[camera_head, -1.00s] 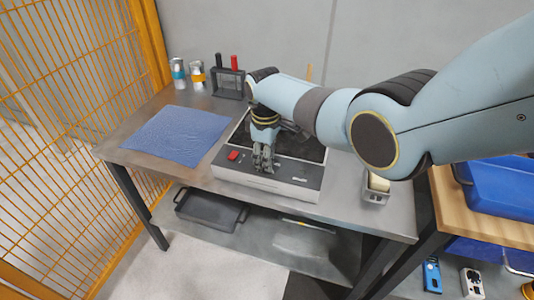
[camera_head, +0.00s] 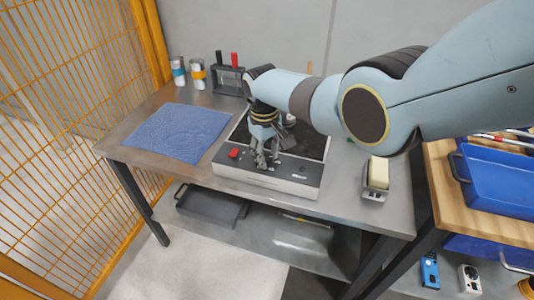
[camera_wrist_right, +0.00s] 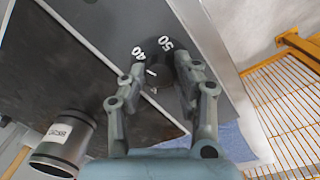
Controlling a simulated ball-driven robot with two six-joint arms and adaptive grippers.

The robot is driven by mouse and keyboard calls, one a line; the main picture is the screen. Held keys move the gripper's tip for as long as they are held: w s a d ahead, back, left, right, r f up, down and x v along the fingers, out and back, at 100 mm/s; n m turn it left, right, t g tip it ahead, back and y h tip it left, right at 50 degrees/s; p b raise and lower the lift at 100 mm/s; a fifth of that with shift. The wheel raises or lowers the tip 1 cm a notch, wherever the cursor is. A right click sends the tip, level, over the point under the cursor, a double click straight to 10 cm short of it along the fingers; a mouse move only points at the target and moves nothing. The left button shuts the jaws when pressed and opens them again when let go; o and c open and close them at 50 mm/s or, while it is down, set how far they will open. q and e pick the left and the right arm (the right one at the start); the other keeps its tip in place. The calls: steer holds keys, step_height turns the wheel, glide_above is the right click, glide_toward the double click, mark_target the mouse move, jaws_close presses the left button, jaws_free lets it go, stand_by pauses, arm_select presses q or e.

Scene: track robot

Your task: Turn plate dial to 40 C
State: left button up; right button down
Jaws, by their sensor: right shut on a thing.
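The hot plate (camera_head: 262,184) has a dark top and a pale front edge, and it stands on the metal table. My right gripper (camera_head: 264,164) points down over its front panel. In the right wrist view, my right gripper (camera_wrist_right: 160,75) has a finger on each side of the dark round dial (camera_wrist_right: 162,82) and is shut on it. The printed numbers 40 (camera_wrist_right: 138,53) and 50 (camera_wrist_right: 167,43) show beyond the dial. A short white mark shows on the dial near the 40 side; its exact reading is unclear. My left gripper is not in view.
A red switch (camera_head: 234,153) sits left of the gripper on the panel. A metal cylinder (camera_wrist_right: 66,143) stands close by in the wrist view. A blue mat (camera_head: 180,133) lies left, two cans and a dark rack (camera_head: 229,80) behind. A block on a holder (camera_head: 377,178) is at right.

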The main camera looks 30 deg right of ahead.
stand_by(0.3)
steer(key=c, duration=1)
jaws_free()
steer(key=shift+r, duration=0.1)
steer(key=r, duration=1.1)
steer(key=shift+a+r, duration=0.3)
steer(key=shift+r, duration=0.1)
